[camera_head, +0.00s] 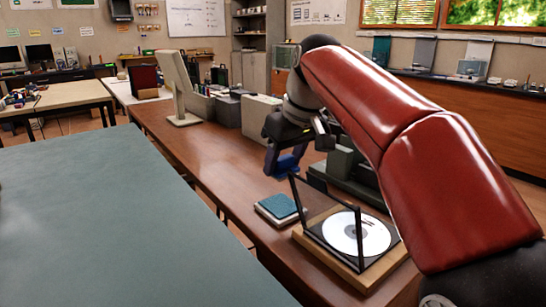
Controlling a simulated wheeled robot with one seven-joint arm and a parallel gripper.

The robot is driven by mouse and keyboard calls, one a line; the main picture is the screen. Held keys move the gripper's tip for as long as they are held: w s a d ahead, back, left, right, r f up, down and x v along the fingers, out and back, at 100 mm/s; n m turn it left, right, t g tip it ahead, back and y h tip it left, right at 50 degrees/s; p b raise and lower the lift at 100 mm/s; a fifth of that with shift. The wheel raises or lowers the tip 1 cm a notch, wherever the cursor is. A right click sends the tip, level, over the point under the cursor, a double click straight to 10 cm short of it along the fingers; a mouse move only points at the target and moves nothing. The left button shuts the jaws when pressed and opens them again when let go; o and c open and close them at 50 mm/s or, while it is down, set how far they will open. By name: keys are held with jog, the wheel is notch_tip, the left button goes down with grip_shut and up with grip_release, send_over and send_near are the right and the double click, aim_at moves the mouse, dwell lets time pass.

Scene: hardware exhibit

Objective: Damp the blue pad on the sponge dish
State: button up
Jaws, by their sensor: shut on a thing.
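My gripper (287,158) is at the end of my red arm, above the brown table near the middle of the view. It is shut on the blue pad (285,165), which shows as a dark blue shape at the fingers. The sponge dish (265,216) is a low, pale square dish with a teal sponge top (279,206). It sits on the table below the gripper and slightly to its left. The pad is apart from the dish, with a gap between them. The fingertips are small and dark, so the exact grip is unclear.
A wooden-based case (365,285) with a black frame holds a white disc (357,234), right of the dish. Grey blocks (345,165) stand behind it, partly hidden by my arm. Grey boxes (262,117) and a pale upright panel (177,80) stand farther back. The table's left middle is clear.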

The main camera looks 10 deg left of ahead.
aim_at(284, 170)
jog(key=shift+s+a+f, duration=0.15)
jog(key=shift+a+f, duration=0.1)
jog(key=shift+a, duration=0.1)
notch_tip(284, 170, down, 4)
jog(key=shift+f+b, duration=0.25)
jog(key=shift+b, duration=0.4)
jog(key=shift+f+b, duration=0.55)
jog(key=shift+b, duration=0.05)
jog(key=shift+f+b, duration=0.4)
jog(key=shift+f, duration=0.1)
jog(key=shift+r, duration=0.1)
dwell(0.6)
notch_tip(284, 170, up, 3)
jog(key=p, duration=0.3)
jog(key=shift+r, duration=1.9)
jog(key=shift+d, duration=0.15)
